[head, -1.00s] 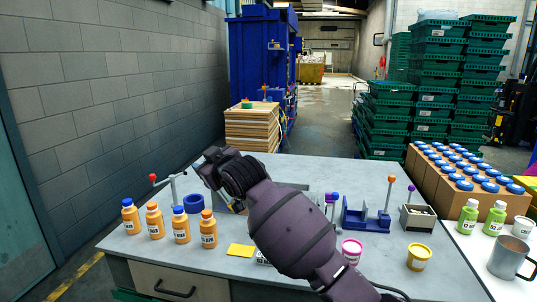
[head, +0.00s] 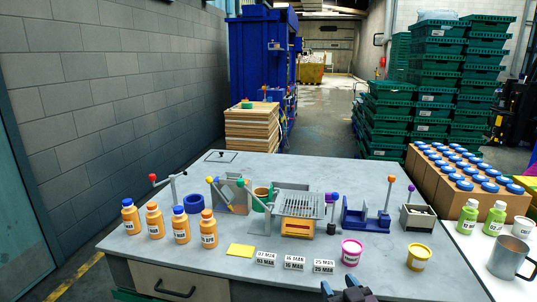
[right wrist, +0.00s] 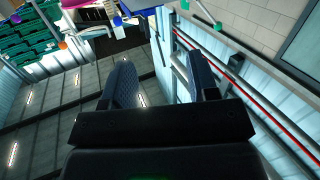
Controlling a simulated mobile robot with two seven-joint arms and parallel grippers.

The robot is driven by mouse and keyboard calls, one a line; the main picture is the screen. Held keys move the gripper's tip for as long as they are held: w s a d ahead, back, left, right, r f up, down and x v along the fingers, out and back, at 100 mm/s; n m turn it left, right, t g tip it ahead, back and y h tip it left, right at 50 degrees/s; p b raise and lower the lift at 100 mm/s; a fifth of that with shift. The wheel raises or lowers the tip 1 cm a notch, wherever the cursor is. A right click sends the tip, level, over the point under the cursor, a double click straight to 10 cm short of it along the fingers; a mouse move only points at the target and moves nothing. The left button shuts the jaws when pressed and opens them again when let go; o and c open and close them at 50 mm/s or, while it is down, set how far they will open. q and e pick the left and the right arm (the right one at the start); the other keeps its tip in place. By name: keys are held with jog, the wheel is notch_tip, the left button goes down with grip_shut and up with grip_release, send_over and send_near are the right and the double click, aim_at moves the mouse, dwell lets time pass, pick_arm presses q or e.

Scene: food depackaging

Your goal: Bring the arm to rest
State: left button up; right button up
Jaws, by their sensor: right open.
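My right gripper (head: 350,288) shows at the bottom edge of the head view, in front of the table's front edge. In the right wrist view its two dark fingers (right wrist: 160,85) stand apart with nothing between them. It is clear of everything on the grey table (head: 180,265). Most of my right arm is out of the head view. My left gripper is in neither view.
Several orange bottles (head: 154,222) stand at the table's left. White date labels (head: 294,263), a yellow card (head: 240,251), a pink tub (head: 351,252) and a yellow tub (head: 418,257) lie or stand near the front. A metal mug (head: 507,257) stands at right.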

jog(key=s+d+f+g+h, duration=0.1)
jog(key=s+d+f, duration=0.3)
jog(key=s+f, duration=0.2)
jog(key=s+d+f+m+g+h, duration=0.1)
jog(key=s+d+f+g, duration=0.1)
jog(key=s+f, duration=0.4)
jog(key=s+d+f+m+g+h, duration=0.1)
jog(key=s+d+f, duration=0.4)
jog(key=s, duration=0.7)
notch_tip(320, 180, down, 2)
jog(key=shift+s+d+f+g+h, duration=0.1)
jog(key=shift+s+d+g+h, duration=0.1)
jog(key=shift+d+g+h, duration=0.3)
jog(key=shift+a, duration=0.2)
